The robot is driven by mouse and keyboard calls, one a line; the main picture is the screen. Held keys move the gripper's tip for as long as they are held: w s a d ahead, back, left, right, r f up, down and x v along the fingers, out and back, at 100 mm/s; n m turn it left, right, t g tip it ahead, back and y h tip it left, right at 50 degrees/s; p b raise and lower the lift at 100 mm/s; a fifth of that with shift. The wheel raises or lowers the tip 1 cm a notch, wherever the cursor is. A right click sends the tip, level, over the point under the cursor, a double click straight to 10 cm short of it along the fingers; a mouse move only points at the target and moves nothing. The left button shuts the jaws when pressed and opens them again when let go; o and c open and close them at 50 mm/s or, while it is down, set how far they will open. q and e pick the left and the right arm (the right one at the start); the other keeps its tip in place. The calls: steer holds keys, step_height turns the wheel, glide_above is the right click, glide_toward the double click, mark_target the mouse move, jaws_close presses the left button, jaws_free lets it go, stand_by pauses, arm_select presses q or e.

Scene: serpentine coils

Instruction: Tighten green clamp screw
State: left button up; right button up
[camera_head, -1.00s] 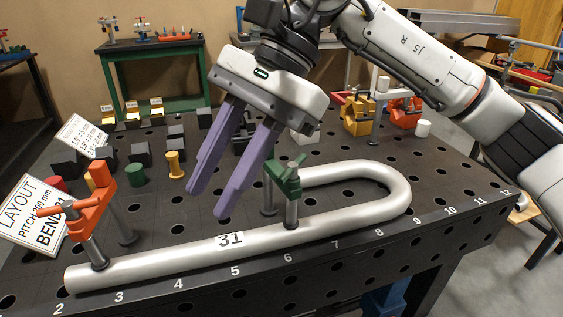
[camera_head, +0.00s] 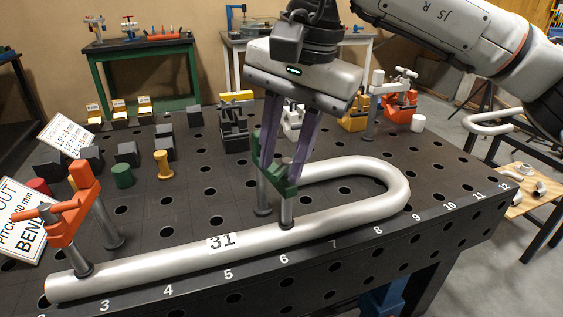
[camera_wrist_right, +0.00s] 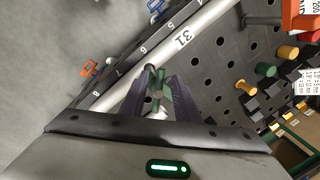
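The green clamp (camera_head: 267,157) stands on the table and holds down the U-bent silver tube (camera_head: 165,257). My right gripper (camera_head: 281,177), with purple fingers, points down over the green clamp. Its fingers are apart, one on each side of the clamp's top, and they partly hide the clamp screw in the head view. In the right wrist view the green clamp (camera_wrist_right: 157,88) shows between the two spread fingers (camera_wrist_right: 155,86). I cannot tell whether a finger touches the screw handle. My left gripper is not in view.
An orange clamp (camera_head: 78,208) holds the tube's left end. Dark blocks, a green cylinder (camera_head: 122,175) and a yellow spool (camera_head: 163,164) stand left on the perforated table. Orange and yellow clamps (camera_head: 400,105) stand at the back right.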

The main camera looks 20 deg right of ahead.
steer(key=shift+a+f, duration=0.1)
steer(key=shift+f, duration=0.4)
jaws_close()
steer(key=shift+w+a+m+h, duration=0.15)
steer(key=shift+m, duration=0.55)
steer(key=shift+w+a+m+h, duration=0.1)
steer(key=shift+w+m+h, duration=0.05)
steer(key=shift+m, duration=0.55)
jaws_free()
